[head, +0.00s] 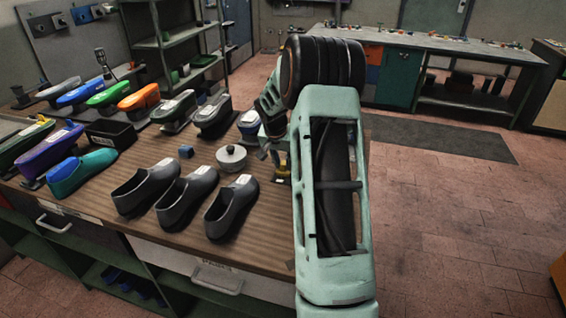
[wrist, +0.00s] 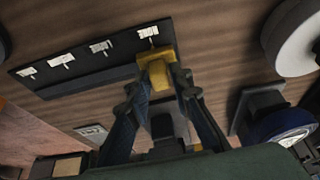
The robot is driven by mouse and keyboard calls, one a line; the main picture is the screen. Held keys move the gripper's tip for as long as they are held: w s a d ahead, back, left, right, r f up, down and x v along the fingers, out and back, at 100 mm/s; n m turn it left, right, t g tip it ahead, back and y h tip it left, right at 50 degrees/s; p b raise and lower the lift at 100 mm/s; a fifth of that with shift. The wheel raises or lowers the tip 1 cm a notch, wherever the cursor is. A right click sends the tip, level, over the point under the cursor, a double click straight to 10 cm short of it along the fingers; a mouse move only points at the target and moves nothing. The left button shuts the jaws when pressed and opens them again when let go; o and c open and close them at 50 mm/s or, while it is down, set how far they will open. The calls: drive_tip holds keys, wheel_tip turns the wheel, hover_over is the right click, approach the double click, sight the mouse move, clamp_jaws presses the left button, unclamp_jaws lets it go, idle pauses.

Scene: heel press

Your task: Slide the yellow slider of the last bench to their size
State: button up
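The yellow slider (wrist: 157,66) sits at the right end of a black rail (wrist: 85,72) in the wrist view, close to the rightmost of several white size labels (wrist: 148,32). My gripper (wrist: 160,85) has its two fingers spread, one on either side of the slider's near part. I cannot tell whether the fingers touch it. In the head view my gripper (head: 268,138) is low over the wooden bench and partly hidden by my arm. A bit of yellow (head: 283,162) shows beside it, while most of the rail is hidden.
Three dark shoes (head: 183,198), a white round lidded thing (head: 231,157) and a small blue block (head: 186,151) stand left of my arm on the bench (head: 270,235). Coloured shoe forms (head: 103,97) line its far side. The floor to the right (head: 435,215) is clear.

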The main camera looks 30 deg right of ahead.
clamp_jaws()
drive_tip(key=s+d+b, duration=0.1)
drive_tip(key=s+d, duration=0.3)
drive_tip(key=shift+s+b, duration=0.3)
drive_tip(key=shift+o, duration=2.4)
unclamp_jaws()
drive_tip(key=v, duration=1.2)
drive_tip(key=shift+w, duration=0.1)
